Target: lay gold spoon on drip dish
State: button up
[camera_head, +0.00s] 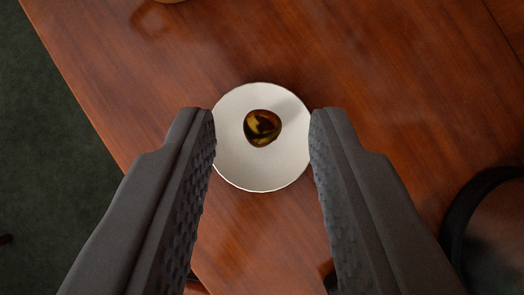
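A round white dish (235,165), which looks like the drip dish, lies on the wooden table. On it, a little above its middle, is a small rounded, shiny gold-and-dark thing (263,128). It may be the bowl of the gold spoon; no handle shows. My gripper (262,115) is open, its two dark ridged fingers wide apart. The fingertips appear at the left and right edges of the dish, with the gold thing between them in the picture. Nothing is held. How high the fingers are above the dish I cannot tell.
The reddish wooden table (380,80) is clear around the dish. Its left edge runs diagonally, with dark green floor (50,160) beyond. A dark curved rim (462,205) stands at the lower right. Part of a light object (170,1) shows at the top edge.

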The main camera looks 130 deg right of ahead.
dwell(0.7)
jog(key=s+d, duration=0.2)
jog(key=s, duration=0.3)
jog(key=shift+s, duration=0.4)
jog(key=s+r+m+t, duration=0.1)
jog(key=s+r+t, duration=0.2)
jog(key=s, duration=0.7)
jog(key=s+a+r+m+t+h, duration=0.1)
jog(key=s+r+t, duration=0.2)
jog(key=s, duration=0.7)
jog(key=s+a+r+m+t+h, duration=0.1)
jog(key=s+r+t, duration=0.3)
jog(key=s, duration=0.6)
jog(key=shift+s+a+r+m, duration=0.25)
jog(key=shift+r+m, duration=0.25)
jog(key=shift+r, duration=0.4)
